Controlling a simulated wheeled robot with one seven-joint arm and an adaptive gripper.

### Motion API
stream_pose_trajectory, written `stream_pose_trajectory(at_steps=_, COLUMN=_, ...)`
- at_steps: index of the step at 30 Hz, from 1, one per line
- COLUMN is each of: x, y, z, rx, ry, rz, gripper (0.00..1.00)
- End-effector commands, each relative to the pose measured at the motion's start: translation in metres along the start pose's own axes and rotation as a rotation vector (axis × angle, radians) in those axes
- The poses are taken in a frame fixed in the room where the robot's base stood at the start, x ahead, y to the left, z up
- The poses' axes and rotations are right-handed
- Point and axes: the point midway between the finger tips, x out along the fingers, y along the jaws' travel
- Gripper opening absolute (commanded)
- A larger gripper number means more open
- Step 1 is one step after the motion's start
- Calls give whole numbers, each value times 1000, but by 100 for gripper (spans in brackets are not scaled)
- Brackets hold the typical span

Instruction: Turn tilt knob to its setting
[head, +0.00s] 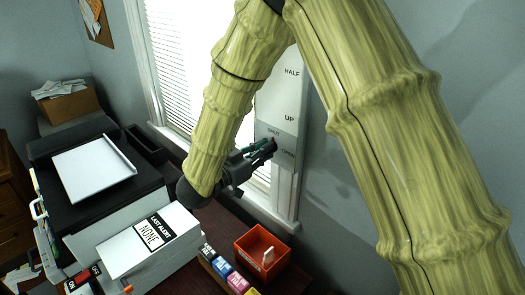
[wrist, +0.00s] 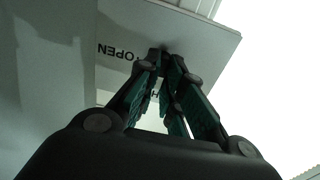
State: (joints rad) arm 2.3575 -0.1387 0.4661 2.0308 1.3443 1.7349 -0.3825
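The tilt panel (head: 285,128) is a pale grey plate with the words SHUT and OPEN, below a white plate reading HALF and UP beside the window. My gripper (head: 268,147) reaches the panel between these two words. A small reddish spot shows at its tips. In the wrist view my gripper (wrist: 164,62) has its dark fingers with green pads converging close together at the panel (wrist: 118,28), where OPEN appears upside down. A dark part sits at the tips. The tilt knob is not clearly visible; I cannot tell whether the fingers hold it or stand around it.
A window with blinds (head: 182,55) stands left of the panel. Below are an orange bin (head: 262,262), several coloured cartridge boxes (head: 222,267) and a white box marked LAST ALERT NONE (head: 130,252). A black-topped printer (head: 135,185) stands at left. My arm covers much of the wall.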

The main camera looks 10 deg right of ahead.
Motion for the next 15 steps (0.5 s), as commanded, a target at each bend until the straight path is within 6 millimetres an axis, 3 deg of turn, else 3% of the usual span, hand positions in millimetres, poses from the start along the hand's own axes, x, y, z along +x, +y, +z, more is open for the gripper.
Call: stream_pose_trajectory(at_steps=15, x=0, y=-1, z=4, rx=97, ry=-1, rz=-2, gripper=0)
